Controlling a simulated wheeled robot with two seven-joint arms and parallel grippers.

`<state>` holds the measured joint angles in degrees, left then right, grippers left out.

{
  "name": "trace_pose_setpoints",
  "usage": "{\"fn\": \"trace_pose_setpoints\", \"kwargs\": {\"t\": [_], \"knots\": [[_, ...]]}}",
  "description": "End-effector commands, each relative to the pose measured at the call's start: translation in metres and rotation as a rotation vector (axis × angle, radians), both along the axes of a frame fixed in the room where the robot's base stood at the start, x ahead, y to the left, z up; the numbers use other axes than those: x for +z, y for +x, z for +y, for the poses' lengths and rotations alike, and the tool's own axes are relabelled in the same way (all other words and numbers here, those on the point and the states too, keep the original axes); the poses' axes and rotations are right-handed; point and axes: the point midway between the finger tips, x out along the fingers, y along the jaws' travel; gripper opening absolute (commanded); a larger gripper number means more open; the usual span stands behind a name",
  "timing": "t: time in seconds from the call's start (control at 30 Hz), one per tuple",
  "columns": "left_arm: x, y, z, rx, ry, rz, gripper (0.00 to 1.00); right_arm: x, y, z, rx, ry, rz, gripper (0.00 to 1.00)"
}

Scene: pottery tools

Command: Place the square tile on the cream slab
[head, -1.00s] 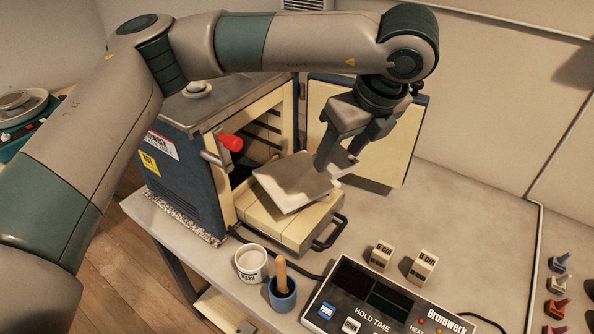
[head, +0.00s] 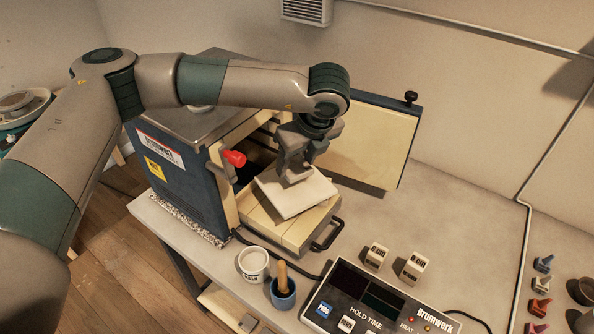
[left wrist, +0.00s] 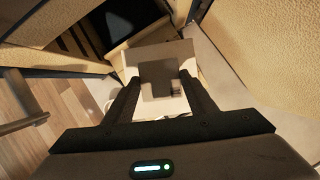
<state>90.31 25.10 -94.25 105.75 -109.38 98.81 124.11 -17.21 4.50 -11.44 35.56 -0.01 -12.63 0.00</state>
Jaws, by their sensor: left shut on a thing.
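The cream slab (head: 305,203), a flat pale square, lies on the cream block in front of the open kiln. It also shows in the left wrist view (left wrist: 159,49). My left gripper (head: 292,180) points down over the slab's upper middle, shut on the square tile. In the left wrist view the tile (left wrist: 157,73) looks like a smaller, shaded square between the fingers, over the slab. In the head view the fingers mostly hide it. I cannot tell whether the tile touches the slab. My right gripper is not in view.
The blue kiln (head: 190,165) with a red-tipped handle (head: 235,158) stands behind; its open door (head: 375,145) is to the right. A white cup (head: 253,264), a blue pot (head: 283,295), two small blocks (head: 376,256) and a control box (head: 370,305) stand in front.

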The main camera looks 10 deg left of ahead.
Motion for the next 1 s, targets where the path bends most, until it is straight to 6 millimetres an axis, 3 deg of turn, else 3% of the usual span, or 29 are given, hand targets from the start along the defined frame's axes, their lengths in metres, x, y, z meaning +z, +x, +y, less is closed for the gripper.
{"fn": "trace_pose_setpoints", "kwargs": {"t": [0.23, 0.53, 1.0], "knots": [[-0.003, 0.0, 0.0, 0.001, 0.001, 0.001, 0.26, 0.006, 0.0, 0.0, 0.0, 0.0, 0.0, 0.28], [-0.033, 0.0, 0.0, 0.001, 0.001, 0.001, 0.26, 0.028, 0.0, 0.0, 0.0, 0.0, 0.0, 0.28], [-0.042, 0.0, 0.0, 0.001, 0.0, 0.0, 0.26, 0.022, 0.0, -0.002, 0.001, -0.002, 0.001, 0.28]]}}
